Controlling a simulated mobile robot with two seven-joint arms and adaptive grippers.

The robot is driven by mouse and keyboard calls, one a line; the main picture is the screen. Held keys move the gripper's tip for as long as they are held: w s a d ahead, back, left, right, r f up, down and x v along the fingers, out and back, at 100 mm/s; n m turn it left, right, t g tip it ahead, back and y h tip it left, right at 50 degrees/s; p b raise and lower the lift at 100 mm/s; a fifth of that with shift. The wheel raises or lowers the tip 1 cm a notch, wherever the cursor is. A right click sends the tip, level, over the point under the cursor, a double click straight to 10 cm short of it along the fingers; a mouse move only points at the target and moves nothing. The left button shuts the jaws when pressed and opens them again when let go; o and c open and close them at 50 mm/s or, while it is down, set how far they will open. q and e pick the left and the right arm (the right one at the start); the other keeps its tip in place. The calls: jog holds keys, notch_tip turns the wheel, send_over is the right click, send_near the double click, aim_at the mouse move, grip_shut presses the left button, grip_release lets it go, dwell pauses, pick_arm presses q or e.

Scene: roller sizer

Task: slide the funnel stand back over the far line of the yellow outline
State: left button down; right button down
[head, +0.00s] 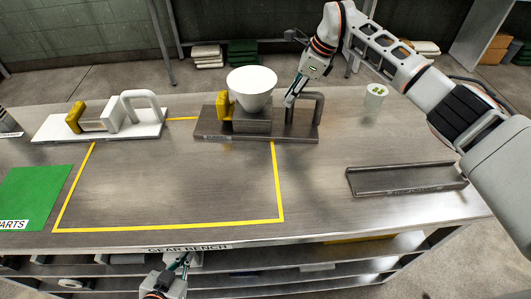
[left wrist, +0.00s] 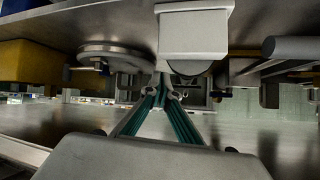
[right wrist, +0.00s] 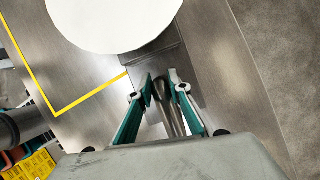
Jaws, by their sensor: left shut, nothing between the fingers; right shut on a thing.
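The funnel stand is a dark flat base (head: 225,134) with a white funnel (head: 252,84), a yellow block (head: 223,104) and a dark upright handle (head: 318,108). It lies across the far line of the yellow outline (head: 182,119), hiding part of it. Its near edge lies inside the outline and its right end extends past the right line. My right gripper (head: 289,101) is shut on the stand's handle, a grey bar between the fingers in the right wrist view (right wrist: 167,100). My left gripper (head: 183,262) is shut and empty, low at the bench's front edge.
A white stand (head: 50,131) with a yellow block and handle is at the left. A green mat (head: 35,190) lies in front of it. The outline's middle is clear.

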jog(key=shift+w+b, duration=2.1)
jog(key=shift+b, duration=0.1)
jog(key=c, duration=1.8)
grip_release()
